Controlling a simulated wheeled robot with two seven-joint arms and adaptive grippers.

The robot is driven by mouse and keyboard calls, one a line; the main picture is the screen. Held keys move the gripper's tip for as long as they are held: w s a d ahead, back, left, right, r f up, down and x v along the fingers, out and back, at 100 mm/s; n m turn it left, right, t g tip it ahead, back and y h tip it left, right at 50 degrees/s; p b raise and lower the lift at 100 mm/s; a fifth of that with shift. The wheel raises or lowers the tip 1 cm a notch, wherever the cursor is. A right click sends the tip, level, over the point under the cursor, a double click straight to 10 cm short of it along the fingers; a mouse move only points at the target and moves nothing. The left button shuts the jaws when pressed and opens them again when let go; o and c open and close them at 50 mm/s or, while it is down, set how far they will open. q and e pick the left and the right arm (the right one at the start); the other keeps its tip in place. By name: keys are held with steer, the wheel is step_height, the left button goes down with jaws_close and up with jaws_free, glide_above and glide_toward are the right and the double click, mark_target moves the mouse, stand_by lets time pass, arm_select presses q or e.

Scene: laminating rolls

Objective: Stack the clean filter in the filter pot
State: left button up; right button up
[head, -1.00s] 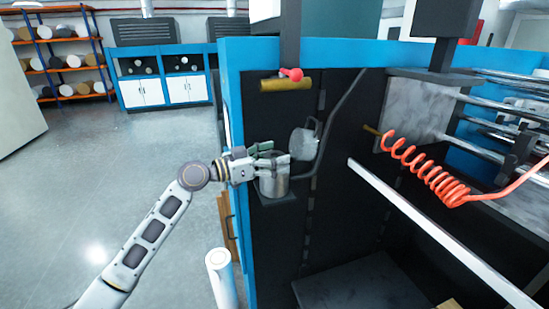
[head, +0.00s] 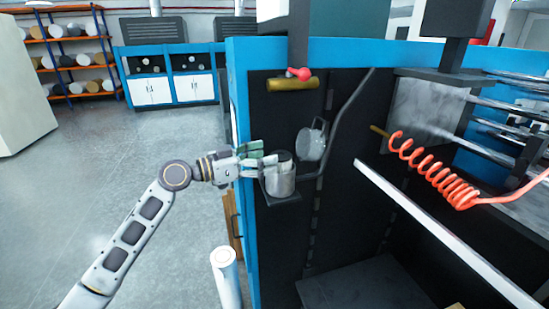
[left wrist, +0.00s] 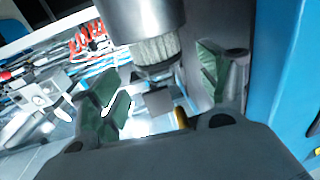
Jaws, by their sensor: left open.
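The metal filter pot (head: 280,184) stands upright on a small dark bracket on the machine's black side. It also shows at the top of the left wrist view (left wrist: 145,14), which looks turned over. The pale pleated clean filter (left wrist: 157,50) sits in the pot's mouth with part of it sticking out. In the head view only a dark top (head: 284,157) shows there. My left gripper (head: 262,163) is open beside the pot's rim, on its left. Its green-padded fingers (left wrist: 160,95) stand apart with nothing between them. My right gripper is out of view.
A round metal lid-like piece (head: 311,143) hangs just right of the pot, near a bent dark pipe. A brass bar with a red knob (head: 299,74) is above. A white roll (head: 225,278) stands below left. The floor at left is clear.

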arm_select(q)
steer(key=b+v, duration=0.1)
steer(key=v, duration=0.5)
steer(key=shift+a+b, duration=0.3)
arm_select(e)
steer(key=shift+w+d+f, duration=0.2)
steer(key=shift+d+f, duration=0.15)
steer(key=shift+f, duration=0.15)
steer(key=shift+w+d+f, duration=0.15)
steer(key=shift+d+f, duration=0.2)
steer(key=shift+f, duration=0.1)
arm_select(q)
steer(key=shift+s, duration=0.15)
